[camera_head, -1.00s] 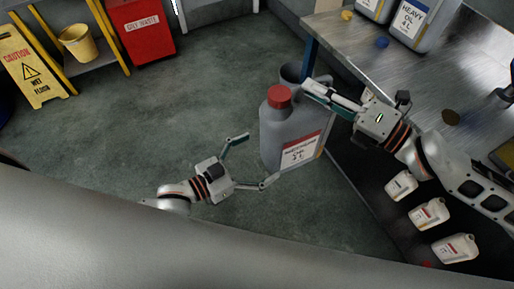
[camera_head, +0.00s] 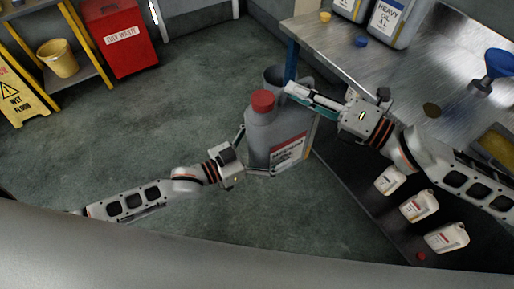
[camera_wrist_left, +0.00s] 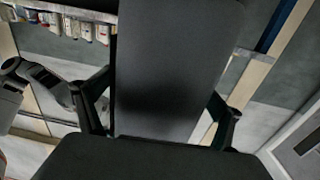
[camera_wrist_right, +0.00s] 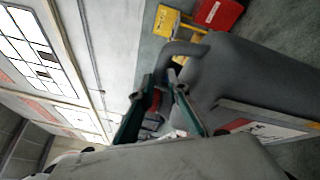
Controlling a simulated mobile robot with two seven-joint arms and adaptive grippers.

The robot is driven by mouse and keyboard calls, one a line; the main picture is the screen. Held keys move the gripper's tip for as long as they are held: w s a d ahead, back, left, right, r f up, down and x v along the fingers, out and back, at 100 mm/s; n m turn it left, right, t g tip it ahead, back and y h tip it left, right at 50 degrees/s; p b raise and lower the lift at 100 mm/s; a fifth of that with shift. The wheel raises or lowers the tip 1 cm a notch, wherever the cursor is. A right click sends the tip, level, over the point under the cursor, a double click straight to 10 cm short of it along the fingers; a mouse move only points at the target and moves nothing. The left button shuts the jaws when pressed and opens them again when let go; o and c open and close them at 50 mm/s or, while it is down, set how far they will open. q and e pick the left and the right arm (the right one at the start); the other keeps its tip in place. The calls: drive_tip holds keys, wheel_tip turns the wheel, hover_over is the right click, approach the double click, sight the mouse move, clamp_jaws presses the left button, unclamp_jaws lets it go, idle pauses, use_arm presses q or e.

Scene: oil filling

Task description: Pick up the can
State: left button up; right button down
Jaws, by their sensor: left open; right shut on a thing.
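The can is a large grey jug (camera_head: 262,133) with a red cap and a white and red label. It is upright in the middle of the head view. My right gripper (camera_head: 294,91) is shut on the can's handle at its upper right, and its fingers also show around the handle in the right wrist view (camera_wrist_right: 165,88). My left gripper (camera_head: 256,152) is open, with its fingers on either side of the can's lower left. In the left wrist view the can's grey side (camera_wrist_left: 170,70) stands between the open fingers. Whether they touch it is unclear.
A metal workbench (camera_head: 400,85) is at the right, with oil containers (camera_head: 392,20), a blue funnel (camera_head: 497,66) and loose caps. Small white jugs (camera_head: 419,206) stand below it. A red waste bin (camera_head: 119,38), yellow bucket (camera_head: 58,58) and caution sign (camera_head: 14,92) are at the left. The left floor is clear.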

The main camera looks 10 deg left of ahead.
use_arm(q)
drive_tip(key=shift+x, duration=1.65)
use_arm(e)
drive_tip(key=shift+r, duration=0.3)
use_arm(q)
drive_tip(key=c, duration=2.1)
drive_tip(key=shift+r, duration=0.35)
drive_tip(key=shift+c, duration=0.4)
use_arm(e)
drive_tip(key=c, duration=1.9)
unclamp_jaws()
drive_tip(key=shift+f, duration=0.15)
use_arm(q)
drive_tip(key=shift+w, duration=0.1)
use_arm(e)
drive_tip(key=shift+f, duration=0.1)
drive_tip(key=shift+s+d+f, duration=0.1)
drive_tip(key=shift+s+d, duration=0.15)
drive_tip(key=shift+d, duration=0.35)
drive_tip(key=shift+v, duration=5.25)
